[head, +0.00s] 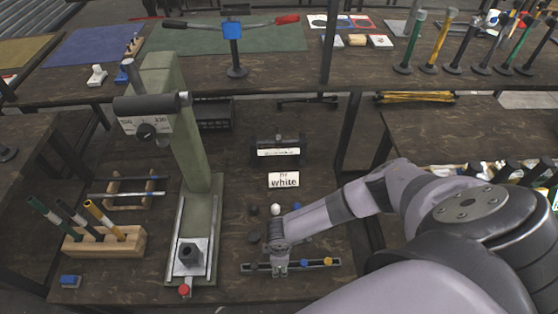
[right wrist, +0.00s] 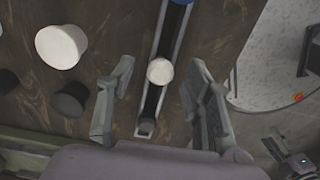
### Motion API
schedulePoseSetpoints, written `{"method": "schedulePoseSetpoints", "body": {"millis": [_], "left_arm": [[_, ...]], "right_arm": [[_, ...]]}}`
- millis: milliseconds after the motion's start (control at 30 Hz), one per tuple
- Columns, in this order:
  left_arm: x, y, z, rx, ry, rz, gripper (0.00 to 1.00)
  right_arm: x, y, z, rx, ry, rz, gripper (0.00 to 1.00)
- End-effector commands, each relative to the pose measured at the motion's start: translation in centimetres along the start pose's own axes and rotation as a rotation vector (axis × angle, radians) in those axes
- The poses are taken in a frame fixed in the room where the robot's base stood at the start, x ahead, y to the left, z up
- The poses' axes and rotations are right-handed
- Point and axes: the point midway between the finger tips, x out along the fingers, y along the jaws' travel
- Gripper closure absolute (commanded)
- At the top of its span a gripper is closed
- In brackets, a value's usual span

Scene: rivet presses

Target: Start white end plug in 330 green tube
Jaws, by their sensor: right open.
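In the right wrist view a small white plug (right wrist: 160,71) sits in a dark narrow rack (right wrist: 152,100), between the spread fingers of my right gripper (right wrist: 161,66). The fingers stand apart on both sides of the rack and hold nothing. In the head view my right gripper (head: 280,268) is over the left part of the rack (head: 318,265) and hides that white plug. A dark green tube (head: 41,208) leans in a wooden block (head: 128,243) at the left, with a black tube and a yellow tube. My left gripper is not in view.
A green press (head: 182,105) stands between the block and the rack. A larger white plug (right wrist: 61,46) and black plugs (right wrist: 70,98) lie beside the rack. A "white" sign (head: 284,180) stands behind. A blue block (head: 70,281) lies at the front left.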

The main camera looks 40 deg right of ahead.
Motion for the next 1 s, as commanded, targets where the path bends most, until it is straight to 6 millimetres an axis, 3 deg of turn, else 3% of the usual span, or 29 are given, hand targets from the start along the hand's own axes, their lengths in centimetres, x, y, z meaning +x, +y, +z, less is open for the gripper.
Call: {"method": "schedulePoseSetpoints", "body": {"millis": [233,767,1000], "left_arm": [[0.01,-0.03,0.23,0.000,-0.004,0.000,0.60],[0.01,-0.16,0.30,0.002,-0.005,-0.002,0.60],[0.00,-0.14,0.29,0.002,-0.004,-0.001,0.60]], "right_arm": [[0.18,-0.04,-0.01,-0.001,0.000,-0.001,0.53],[0.16,-0.02,0.00,0.000,0.000,0.000,0.89],[0.12,-0.01,0.00,0.000,0.000,0.000,0.90]]}}
